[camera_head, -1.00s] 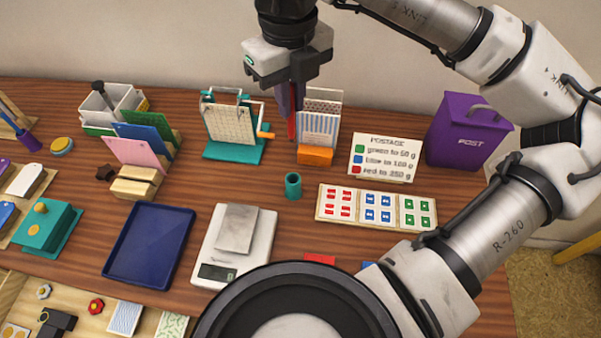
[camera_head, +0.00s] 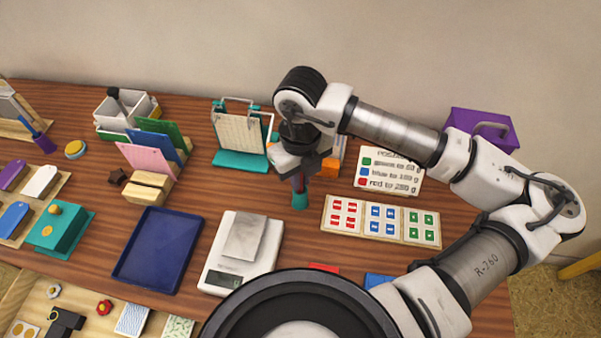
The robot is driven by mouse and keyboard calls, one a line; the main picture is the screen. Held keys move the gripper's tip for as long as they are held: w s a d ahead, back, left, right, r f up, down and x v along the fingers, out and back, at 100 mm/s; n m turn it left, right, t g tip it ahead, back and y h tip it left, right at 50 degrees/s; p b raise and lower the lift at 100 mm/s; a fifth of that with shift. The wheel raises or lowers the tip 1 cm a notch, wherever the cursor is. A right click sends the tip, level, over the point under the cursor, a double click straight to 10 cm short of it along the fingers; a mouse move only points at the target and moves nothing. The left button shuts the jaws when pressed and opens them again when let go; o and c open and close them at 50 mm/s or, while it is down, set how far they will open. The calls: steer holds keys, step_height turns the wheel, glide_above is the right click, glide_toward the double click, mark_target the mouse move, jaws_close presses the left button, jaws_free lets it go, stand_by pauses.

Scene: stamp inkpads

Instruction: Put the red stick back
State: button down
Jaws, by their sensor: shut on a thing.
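My gripper (camera_head: 299,176) is shut on the red stick (camera_head: 299,184), and only a short red part shows between the fingers. The stick's lower end is at or just inside the cup's mouth; I cannot tell how deep. The gripper hides most of the stick and part of the cup's rim.
A teal stand with a card (camera_head: 241,135) is left of the gripper. An orange-based holder (camera_head: 329,168) is partly hidden behind it. The stamp tray (camera_head: 382,240) lies to the right, the scale (camera_head: 232,278) to the front left. A blue tray (camera_head: 155,285) is further left.

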steer(key=shift+f+b, duration=0.2)
steer(key=shift+b, duration=0.1)
steer(key=c, duration=1.5)
jaws_free()
steer(key=shift+r, duration=0.2)
steer(key=shift+r+p, duration=0.25)
steer(key=shift+p, duration=0.1)
step_height(320, 180, up, 12)
steer(key=shift+f+b, duration=0.2)
steer(key=shift+b, duration=0.4)
